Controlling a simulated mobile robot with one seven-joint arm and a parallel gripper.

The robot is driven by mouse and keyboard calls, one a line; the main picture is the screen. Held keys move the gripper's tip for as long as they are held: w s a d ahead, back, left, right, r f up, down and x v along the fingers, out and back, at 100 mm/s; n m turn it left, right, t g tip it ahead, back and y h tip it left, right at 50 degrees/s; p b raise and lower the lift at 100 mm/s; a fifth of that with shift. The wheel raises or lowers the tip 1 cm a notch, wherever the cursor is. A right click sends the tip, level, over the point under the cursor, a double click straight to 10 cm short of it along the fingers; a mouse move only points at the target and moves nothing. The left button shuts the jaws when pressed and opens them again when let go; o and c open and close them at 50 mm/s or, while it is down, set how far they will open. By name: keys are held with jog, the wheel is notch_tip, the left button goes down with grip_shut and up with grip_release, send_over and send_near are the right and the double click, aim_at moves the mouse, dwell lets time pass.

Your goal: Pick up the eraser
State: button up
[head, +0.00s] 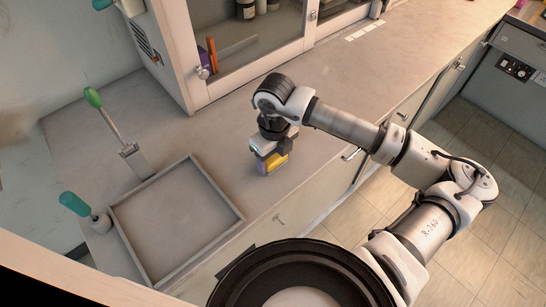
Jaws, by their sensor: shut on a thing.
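The eraser (274,164) is a small block with a yellow side and a purple side. It is on or just above the grey counter, right of the square tray; I cannot tell whether it touches the counter. My gripper (268,152) points down from above and is shut on the eraser. The fingers and the eraser's upper part are mostly hidden by the gripper body.
A shallow square tray (126,236) lies left of my gripper. A glass-doored cabinet (199,92) rises behind. The counter (361,75) is clear along its right stretch.

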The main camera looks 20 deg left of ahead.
jog(key=shift+r, duration=0.1)
notch_tip(320, 180, up, 20)
jog(key=b, duration=0.4)
jog(key=o, duration=0.3)
jog(key=shift+c, duration=0.9)
jog(key=shift+s, duration=0.1)
